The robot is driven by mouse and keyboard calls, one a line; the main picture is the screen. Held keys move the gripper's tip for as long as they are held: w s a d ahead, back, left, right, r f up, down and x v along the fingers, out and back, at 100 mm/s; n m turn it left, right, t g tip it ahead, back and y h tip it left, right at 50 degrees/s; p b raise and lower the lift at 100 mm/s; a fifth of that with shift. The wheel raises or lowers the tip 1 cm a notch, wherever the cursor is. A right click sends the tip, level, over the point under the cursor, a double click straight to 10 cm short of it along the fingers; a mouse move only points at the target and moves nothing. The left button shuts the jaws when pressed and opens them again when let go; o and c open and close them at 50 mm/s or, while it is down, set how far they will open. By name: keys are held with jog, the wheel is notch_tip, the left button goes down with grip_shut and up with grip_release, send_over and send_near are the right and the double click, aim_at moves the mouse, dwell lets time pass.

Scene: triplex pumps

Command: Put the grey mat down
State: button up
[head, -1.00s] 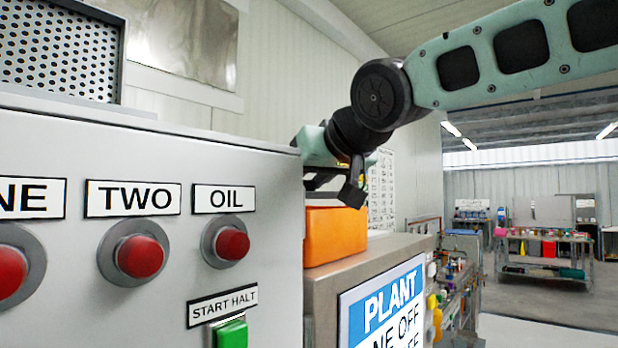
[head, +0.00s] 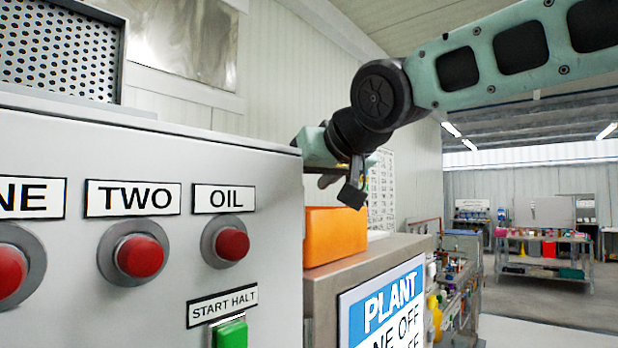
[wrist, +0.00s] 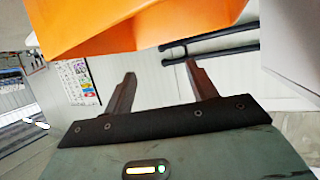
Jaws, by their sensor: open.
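I cannot make out a grey mat in either view. My gripper (head: 350,190) hangs above an orange box-like thing (head: 335,235) in the head view, with a small gap between them. In the wrist view my gripper's two fingers (wrist: 160,72) stand apart with nothing held between them. The orange thing (wrist: 130,25) fills the top of the wrist view, close beyond the fingertips. Part of my gripper is hidden behind the grey panel box in the head view.
A grey control box (head: 150,170) with red buttons fills the left. The orange thing stands on a metal cabinet (head: 330,282) with a PLANT sign (head: 395,305). A cluttered bench (head: 455,295) lies beyond. Open floor (head: 540,310) is at the right.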

jog(key=b+v, duration=0.3)
jog(key=v, duration=0.9)
jog(key=shift+r, duration=0.25)
jog(key=shift+s, duration=0.1)
